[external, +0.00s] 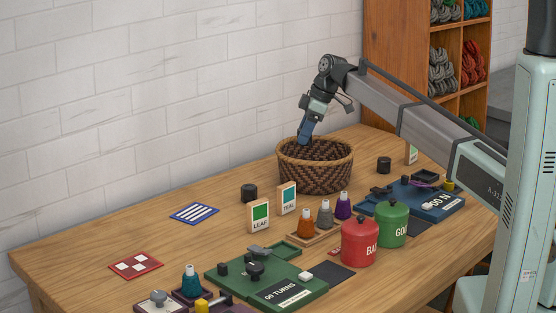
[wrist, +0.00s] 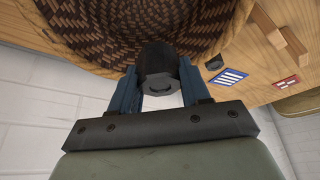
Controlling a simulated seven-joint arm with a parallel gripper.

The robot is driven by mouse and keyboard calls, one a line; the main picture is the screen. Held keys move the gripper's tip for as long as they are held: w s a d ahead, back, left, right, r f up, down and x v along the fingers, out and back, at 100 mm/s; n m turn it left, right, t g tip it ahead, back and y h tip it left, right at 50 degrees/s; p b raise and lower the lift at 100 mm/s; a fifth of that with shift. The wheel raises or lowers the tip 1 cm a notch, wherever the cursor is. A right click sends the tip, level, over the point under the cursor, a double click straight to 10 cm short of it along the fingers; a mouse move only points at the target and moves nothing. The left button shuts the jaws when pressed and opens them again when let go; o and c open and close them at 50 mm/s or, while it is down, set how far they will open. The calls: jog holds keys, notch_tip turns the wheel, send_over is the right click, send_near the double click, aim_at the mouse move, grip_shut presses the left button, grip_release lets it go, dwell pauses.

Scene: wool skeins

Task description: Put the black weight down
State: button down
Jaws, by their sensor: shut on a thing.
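My gripper (external: 304,138) points down at the far-left part of the woven basket's (external: 315,180) opening in the external view. In the wrist view my gripper's (wrist: 158,88) blue fingers are shut on a black weight (wrist: 156,68). The basket's woven inside (wrist: 110,35) shows beyond the weight. The held weight is hidden in the external view, and I cannot tell how far it is from the basket. Another black weight (external: 249,193) stands on the table left of the basket, and one more (external: 384,164) stands to its right.
LEAF (external: 259,216) and TEAL (external: 286,198) cards stand in front of the basket. Red (external: 360,243) and green (external: 391,224) canisters and a green winder board (external: 265,284) stand nearer the camera. A striped blue card (external: 195,213) and a red checked card (external: 136,265) lie left, with bare table around them.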

jog(key=shift+f, duration=5.45)
jog(key=shift+f, duration=0.15)
jog(key=c, duration=0.5)
grip_release()
jog(key=v, duration=1.2)
